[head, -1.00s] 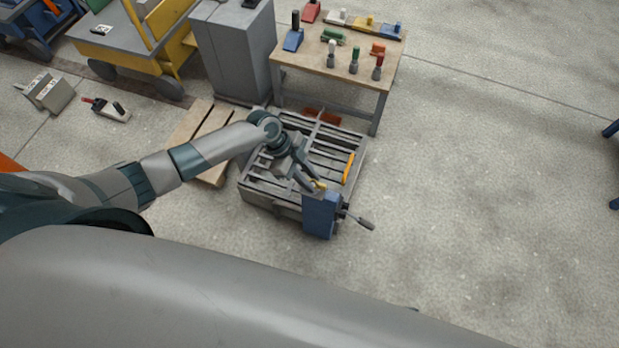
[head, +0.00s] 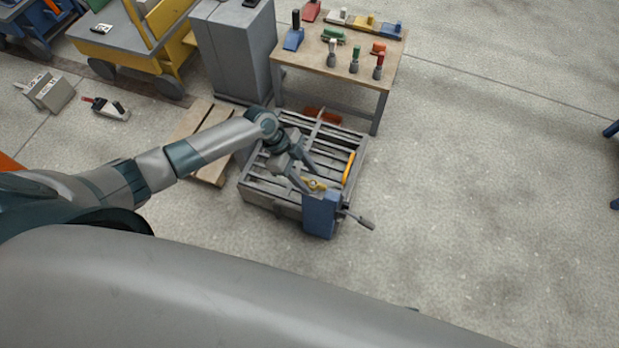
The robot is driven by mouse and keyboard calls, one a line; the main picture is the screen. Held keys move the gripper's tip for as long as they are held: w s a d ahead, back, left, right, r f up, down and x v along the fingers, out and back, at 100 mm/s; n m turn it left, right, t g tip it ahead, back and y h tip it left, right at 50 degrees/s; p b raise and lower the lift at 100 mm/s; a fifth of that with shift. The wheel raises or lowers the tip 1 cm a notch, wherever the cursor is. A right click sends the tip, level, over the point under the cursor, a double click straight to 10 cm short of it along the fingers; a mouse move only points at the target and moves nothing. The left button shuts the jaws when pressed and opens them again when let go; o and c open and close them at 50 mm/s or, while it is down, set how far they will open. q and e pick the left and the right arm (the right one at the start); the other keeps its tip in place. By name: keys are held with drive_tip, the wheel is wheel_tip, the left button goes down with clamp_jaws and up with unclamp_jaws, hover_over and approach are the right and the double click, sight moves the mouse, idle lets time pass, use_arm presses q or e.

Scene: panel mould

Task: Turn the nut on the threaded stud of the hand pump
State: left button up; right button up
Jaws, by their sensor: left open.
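The hand pump (head: 319,215) is a blue box at the front right corner of the grey slatted mould frame, with a dark lever handle (head: 358,219) sticking out to the right. A small yellow nut-like part (head: 314,185) shows at the pump's upper left edge; the stud's thread is too small to make out. My left gripper (head: 310,181) is open, its fingers spread on either side of the yellow part. I cannot tell whether either finger touches it. My right gripper is not in view.
The slatted frame (head: 262,190) carries an orange bar (head: 348,168) on its right side. A wooden table (head: 345,62) with coloured tools stands behind, beside a grey cabinet (head: 233,48). A wooden pallet (head: 211,172) lies left.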

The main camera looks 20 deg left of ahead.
use_arm(q)
drive_tip(key=v, duration=1.6)
drive_tip(key=shift+f, duration=0.1)
